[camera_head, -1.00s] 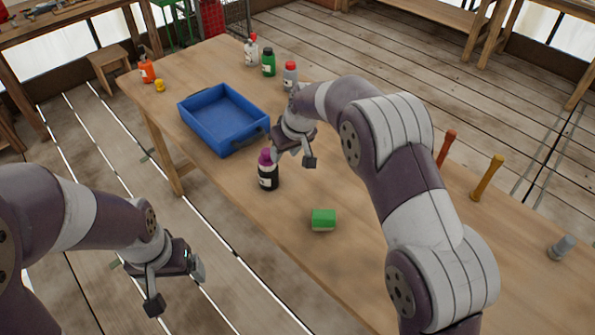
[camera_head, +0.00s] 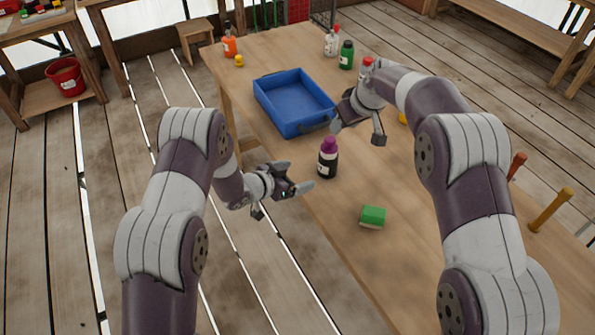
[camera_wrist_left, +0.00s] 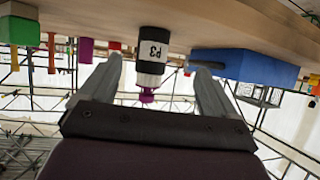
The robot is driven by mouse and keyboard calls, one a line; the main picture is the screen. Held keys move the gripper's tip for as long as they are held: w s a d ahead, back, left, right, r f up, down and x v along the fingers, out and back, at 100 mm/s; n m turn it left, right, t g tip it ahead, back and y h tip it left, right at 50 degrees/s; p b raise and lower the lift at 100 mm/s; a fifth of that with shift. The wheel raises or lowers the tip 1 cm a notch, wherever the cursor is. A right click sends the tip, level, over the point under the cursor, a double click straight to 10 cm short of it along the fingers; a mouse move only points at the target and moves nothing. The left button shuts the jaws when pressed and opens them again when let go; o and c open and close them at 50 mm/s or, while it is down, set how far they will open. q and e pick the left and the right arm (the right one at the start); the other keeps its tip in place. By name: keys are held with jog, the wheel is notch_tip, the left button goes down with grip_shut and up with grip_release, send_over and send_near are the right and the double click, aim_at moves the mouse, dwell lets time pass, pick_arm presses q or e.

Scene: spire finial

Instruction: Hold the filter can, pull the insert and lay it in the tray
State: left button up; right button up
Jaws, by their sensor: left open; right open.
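The filter can (camera_head: 327,166) is black with a white label and stands upright near the table's left edge. Its insert (camera_head: 329,143) is purple and sits in the top. The blue tray (camera_head: 283,122) lies behind the can and looks empty. My left gripper (camera_head: 285,198) is open, just off the table edge, left of the can and apart from it. In the left wrist view, which is upside down, the can (camera_wrist_left: 152,64) shows between the open fingers, with the purple insert (camera_wrist_left: 147,97) below. My right gripper (camera_head: 357,131) is open and empty, right of the tray and behind the can.
A green sponge (camera_head: 373,215) lies in front of the can. A red-capped bottle (camera_head: 366,68), a green bottle (camera_head: 346,55) and a white bottle (camera_head: 331,41) stand at the back right. An orange bottle (camera_head: 229,46) stands at the back left. Table between can and sponge is clear.

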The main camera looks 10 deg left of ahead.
aim_at(321, 165)
pick_arm(q)
jog(key=shift+w+d+r+t+h, duration=0.15)
jog(key=shift+d+r+h, duration=0.2)
jog(key=shift+d, duration=0.1)
jog(key=shift+w+d+r+t+h, duration=0.1)
jog(key=shift+d+r+t+h, duration=0.05)
jog(key=shift+d+r+h, duration=0.2)
jog(key=shift+y, duration=0.3)
jog(key=x, duration=1.2)
jog(key=c, duration=1.1)
jog(key=o, duration=1.2)
jog(key=shift+a, duration=0.1)
jog(key=shift+c, duration=0.2)
